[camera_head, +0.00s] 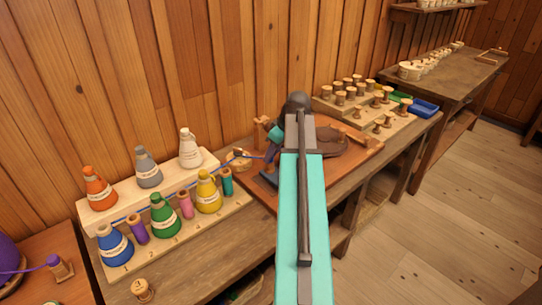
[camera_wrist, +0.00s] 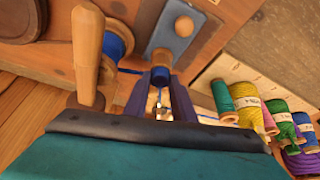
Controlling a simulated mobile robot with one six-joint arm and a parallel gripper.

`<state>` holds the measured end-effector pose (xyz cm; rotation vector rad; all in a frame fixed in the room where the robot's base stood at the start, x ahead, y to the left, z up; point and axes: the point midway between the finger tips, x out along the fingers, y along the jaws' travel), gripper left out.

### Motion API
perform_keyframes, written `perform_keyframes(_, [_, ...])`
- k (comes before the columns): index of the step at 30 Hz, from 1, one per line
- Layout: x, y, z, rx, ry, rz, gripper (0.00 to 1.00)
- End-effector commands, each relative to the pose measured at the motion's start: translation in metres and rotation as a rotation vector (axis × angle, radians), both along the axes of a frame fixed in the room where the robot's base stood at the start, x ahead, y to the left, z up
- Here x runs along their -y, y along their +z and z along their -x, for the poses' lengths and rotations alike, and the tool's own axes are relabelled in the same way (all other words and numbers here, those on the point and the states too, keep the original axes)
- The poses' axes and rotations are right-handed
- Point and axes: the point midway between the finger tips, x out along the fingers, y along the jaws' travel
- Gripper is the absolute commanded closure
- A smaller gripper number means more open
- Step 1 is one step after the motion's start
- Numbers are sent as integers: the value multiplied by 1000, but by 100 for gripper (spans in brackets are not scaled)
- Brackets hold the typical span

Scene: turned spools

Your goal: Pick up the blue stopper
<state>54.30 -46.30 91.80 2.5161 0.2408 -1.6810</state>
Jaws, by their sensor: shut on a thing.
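The blue stopper (camera_wrist: 160,77) is a short blue cylinder with a brownish end, seen in the wrist view at the tips of my gripper (camera_wrist: 160,86). The two dark fingers are shut on it, one on each side. It sits right at the lower end of a blue-grey plate (camera_wrist: 160,42) with a round wooden knob (camera_wrist: 184,26). I cannot tell whether the stopper touches the plate. In the head view my arm hides the fingertips and the stopper.
A wooden post (camera_wrist: 87,55) and a blue spool (camera_wrist: 117,45) stand close left of the fingers. Blue thread runs nearby. The cone rack (camera_head: 235,207) holds coloured cones and spools at left. A stepped board (camera_head: 330,108) of wooden spools stands behind right.

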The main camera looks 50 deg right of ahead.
Motion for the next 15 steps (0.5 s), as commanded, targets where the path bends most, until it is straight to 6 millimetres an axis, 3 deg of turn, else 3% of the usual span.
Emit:
perform_keyframes(14, [1,33,-1,1,1,1,97])
perform_keyframes(15, [1,33,6,0,-2,0,97])
